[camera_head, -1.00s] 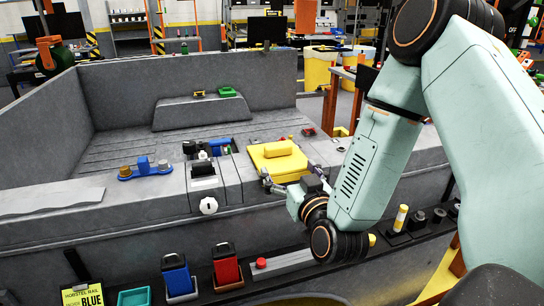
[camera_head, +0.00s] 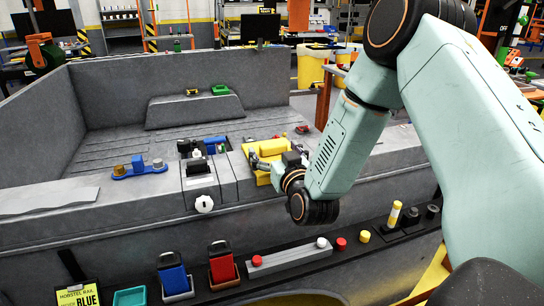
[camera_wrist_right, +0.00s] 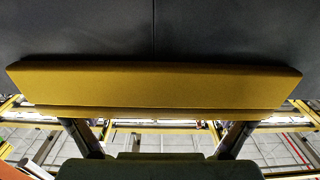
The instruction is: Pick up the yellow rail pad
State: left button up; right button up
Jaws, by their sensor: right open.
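The yellow rail pad (camera_head: 267,147) is a yellow block on a flat yellow base (camera_head: 263,179) on top of the grey bed rail in the head view. In the right wrist view the yellow pad (camera_wrist_right: 155,84) spans nearly the whole width. My right gripper (camera_head: 280,157) is at the pad's near side, over the base, and partly covers both. In the right wrist view its two fingers (camera_wrist_right: 158,128) stand wide apart with their ends at the pad's lower edge, perhaps behind it. Contact cannot be told. My left gripper is not in view.
A blue holder (camera_head: 140,168) stands on the rail at left. Blue (camera_head: 173,276) and red (camera_head: 222,265) containers stand on the lower ledge. The grey bed floor (camera_head: 110,150) behind the rail is mostly clear.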

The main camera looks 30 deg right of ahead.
jog(key=shift+s+d+r, duration=0.15)
jog(key=shift+s+d, duration=0.15)
jog(key=shift+s, duration=0.1)
jog(key=c, duration=0.5)
jog(key=shift+w+a, duration=0.2)
jog(key=shift+a, duration=0.05)
jog(key=c, duration=0.4)
jog(key=shift+d, duration=0.1)
jog(key=c, duration=0.4)
